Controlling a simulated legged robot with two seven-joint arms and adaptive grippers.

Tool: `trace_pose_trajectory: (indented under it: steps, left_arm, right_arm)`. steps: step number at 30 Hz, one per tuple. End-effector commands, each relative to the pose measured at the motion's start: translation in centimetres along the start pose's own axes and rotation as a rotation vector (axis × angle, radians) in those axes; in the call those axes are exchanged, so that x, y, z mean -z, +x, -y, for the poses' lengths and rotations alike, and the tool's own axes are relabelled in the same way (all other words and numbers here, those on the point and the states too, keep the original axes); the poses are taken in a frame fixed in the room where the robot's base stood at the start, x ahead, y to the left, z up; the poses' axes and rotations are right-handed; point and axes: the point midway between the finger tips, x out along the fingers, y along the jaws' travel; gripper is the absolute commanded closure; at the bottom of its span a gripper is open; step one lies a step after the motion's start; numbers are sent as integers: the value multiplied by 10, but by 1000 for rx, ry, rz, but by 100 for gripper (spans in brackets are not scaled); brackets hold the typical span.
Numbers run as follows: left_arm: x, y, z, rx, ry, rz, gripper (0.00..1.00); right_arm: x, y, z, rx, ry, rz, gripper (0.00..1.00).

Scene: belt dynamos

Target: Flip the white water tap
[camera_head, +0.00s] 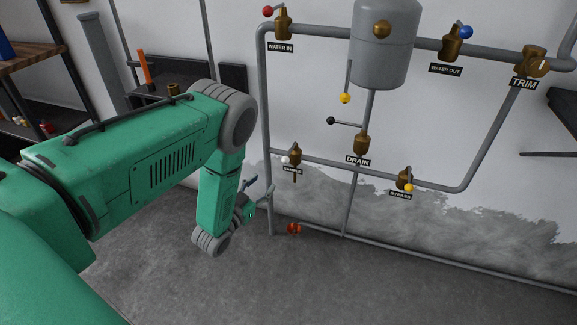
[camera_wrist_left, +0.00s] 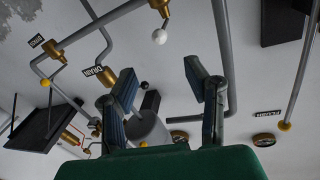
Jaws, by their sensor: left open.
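The white tap is the brass valve labelled SAMPLE, with a white ball knob (camera_head: 285,160) on the lower left of the pipework. The white knob (camera_wrist_left: 159,36) also shows at the top of the left wrist view, beyond the fingers and between their lines. My left gripper (camera_head: 260,190) is just left of and below this tap, apart from it. Its two fingers (camera_wrist_left: 162,72) are spread with nothing between them. My right gripper is in neither view.
Near the tap are the DRAIN valve (camera_head: 361,145) with a black knob and the BYPASS valve (camera_head: 404,180) with a yellow one. A grey tank (camera_head: 384,50) hangs above. A red valve (camera_head: 294,228) sits low by the floor pipe. The floor in front is clear.

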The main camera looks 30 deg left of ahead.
Motion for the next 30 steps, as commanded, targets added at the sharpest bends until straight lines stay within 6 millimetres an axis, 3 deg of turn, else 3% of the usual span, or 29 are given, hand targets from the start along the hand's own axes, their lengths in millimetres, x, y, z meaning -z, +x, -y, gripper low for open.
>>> trace_pose_trajectory:
  steps: [5,18,24,30]
  left_arm:
    - [0,25,-1,-1,0,-5,58]
    - [-1,112,-1,-1,-2,-1,58]
    - [0,131,-1,-1,-2,1,58]
    - [1,134,-1,-1,-2,2,58]
  right_arm:
    - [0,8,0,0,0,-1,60]
    - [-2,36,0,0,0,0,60]
    - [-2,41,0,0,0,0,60]
    - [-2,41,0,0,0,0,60]
